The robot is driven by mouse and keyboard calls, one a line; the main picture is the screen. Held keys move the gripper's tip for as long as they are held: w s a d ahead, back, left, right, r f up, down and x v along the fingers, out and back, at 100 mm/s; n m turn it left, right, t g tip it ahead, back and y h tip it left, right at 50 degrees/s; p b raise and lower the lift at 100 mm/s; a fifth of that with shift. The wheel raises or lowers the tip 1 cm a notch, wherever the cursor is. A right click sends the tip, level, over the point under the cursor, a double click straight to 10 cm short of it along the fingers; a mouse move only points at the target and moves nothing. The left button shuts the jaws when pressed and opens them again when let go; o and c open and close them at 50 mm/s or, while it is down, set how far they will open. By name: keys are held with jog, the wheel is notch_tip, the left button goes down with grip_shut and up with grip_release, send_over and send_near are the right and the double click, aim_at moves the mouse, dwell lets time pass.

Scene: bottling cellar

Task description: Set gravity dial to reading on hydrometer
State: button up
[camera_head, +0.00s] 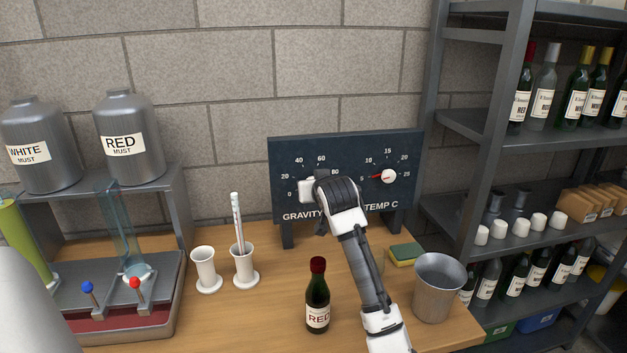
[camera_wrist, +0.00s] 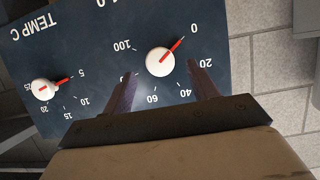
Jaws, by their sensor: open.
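The dark board (camera_head: 350,150) carries a gravity dial and a temperature dial. The gravity dial (camera_wrist: 160,61) is a white knob; its red pointer aims at 0. My gripper (camera_wrist: 162,69) is open, its fingers near either side of this knob; contact is unclear. In the head view my gripper (camera_head: 311,190) covers much of the dial. A thin white marked stem (camera_head: 237,220), possibly the hydrometer, stands in a white holder (camera_head: 244,267); its marks are too small to read.
The temperature dial (camera_head: 389,176) points near 5. A red-must bottle (camera_head: 318,295), metal bucket (camera_head: 438,288) and sponge (camera_head: 405,252) stand around my arm. An empty white holder (camera_head: 205,267) and a tall glass cylinder (camera_head: 123,228) are left. Shelves (camera_head: 480,130) with bottles are right.

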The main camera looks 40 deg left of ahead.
jog(key=shift+p+x, duration=0.35)
jog(key=shift+x, duration=1.6)
jog(key=shift+c, duration=0.3)
jog(key=c, duration=0.9)
jog(key=shift+m, duration=0.3)
jog(key=shift+w+d+f+m+g+y+p, duration=0.1)
jog(key=shift+m+g+y+p, duration=0.7)
jog(key=shift+m, duration=0.75)
jog(key=shift+w+f+m+g+y+p, duration=0.1)
jog(key=shift+m+g+y+p, duration=0.45)
jog(key=shift+m+y, duration=0.75)
jog(key=shift+m, duration=0.35)
